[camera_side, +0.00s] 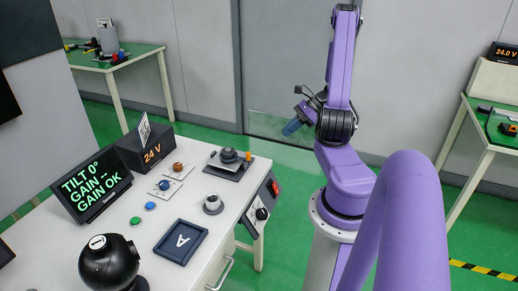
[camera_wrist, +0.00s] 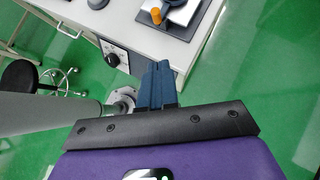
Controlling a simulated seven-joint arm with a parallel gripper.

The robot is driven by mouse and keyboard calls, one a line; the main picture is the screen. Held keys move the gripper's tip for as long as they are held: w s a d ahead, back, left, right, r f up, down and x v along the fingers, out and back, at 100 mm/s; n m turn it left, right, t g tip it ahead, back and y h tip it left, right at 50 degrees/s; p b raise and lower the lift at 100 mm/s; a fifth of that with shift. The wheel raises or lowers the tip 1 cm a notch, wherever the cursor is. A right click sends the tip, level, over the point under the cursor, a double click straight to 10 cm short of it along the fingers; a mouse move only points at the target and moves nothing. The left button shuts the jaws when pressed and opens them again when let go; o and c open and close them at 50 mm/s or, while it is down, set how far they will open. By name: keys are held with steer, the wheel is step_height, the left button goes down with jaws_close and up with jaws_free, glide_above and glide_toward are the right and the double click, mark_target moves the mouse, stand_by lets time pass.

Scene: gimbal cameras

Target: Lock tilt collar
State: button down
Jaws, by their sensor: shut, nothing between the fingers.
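My gripper (camera_side: 292,128) is shut and empty, raised above the floor beyond the right end of the bench. Its blue fingers (camera_wrist: 157,85) lie together in the wrist view. A dark round-topped part (camera_side: 228,155) sits on a dark plate at the bench's far right corner, with an orange post (camera_side: 248,156) beside it. A black ball-shaped camera (camera_side: 108,262) stands at the front left. I cannot tell which part is the tilt collar. A screen (camera_side: 92,185) reads "TILT 0°", "GAIN --" and "GAIN OK".
A stool (camera_wrist: 18,78) stands nearby.

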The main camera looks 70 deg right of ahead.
steer(key=x, duration=0.4)
steer(key=r+x, duration=0.1)
steer(key=x, duration=0.2)
steer(key=w+x, duration=0.1)
steer(key=x, duration=0.3)
steer(key=shift+w+a, duration=0.2)
steer(key=shift+a, duration=0.3)
steer(key=shift+w+a, duration=0.35)
steer(key=shift+w, duration=0.2)
steer(key=shift+s+a, duration=0.15)
steer(key=shift+a, duration=1.4)
steer(key=a, duration=0.2)
steer(key=shift+a, duration=0.25)
steer(key=shift+w+a, duration=0.35)
steer(key=shift+a, duration=0.3)
steer(key=shift+w+a, duration=0.3)
steer(key=shift+a, duration=0.3)
steer(key=shift+d, duration=0.15)
